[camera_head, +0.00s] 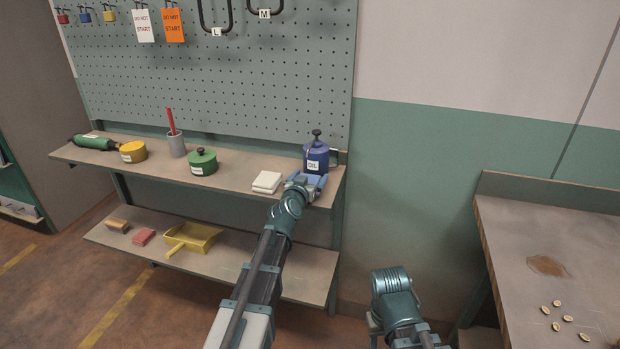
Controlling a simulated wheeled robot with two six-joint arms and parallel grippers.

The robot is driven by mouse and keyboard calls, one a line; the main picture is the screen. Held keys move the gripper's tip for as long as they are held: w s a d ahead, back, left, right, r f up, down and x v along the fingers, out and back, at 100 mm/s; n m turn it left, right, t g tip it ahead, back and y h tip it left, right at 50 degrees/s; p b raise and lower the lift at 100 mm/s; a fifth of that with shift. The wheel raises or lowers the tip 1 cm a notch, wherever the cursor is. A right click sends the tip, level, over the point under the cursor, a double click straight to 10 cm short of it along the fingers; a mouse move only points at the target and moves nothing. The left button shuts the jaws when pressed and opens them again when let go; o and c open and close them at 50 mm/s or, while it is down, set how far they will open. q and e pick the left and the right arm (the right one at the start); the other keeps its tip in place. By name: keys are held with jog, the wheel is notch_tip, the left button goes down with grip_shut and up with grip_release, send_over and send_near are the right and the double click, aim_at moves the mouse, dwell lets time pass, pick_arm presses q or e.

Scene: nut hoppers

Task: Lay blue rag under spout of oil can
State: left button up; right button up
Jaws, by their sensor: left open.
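The blue oil can (317,159) with its dark top stands upright at the right end of the upper shelf. Its spout is hard to make out. A flat blue patch (319,182), which looks like the blue rag, lies at the shelf's front edge just before the can. My left gripper (304,181) is open at this patch and hides part of it. I cannot tell whether the fingers touch the rag. My right arm shows low in the middle, away from the shelf; its fingers cannot be made out.
A yellow dustpan (192,238) is on the lower shelf. A table (510,235) with several nuts stands at right.

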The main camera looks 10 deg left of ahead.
pick_arm(q)
jog(key=s+r+p, duration=0.1)
jog(key=s+r, duration=0.1)
jog(key=s, duration=1)
jog(key=shift+a+p, duration=0.2)
jog(key=shift+p, duration=0.1)
pick_arm(e)
notch_tip(320, 180, up, 2)
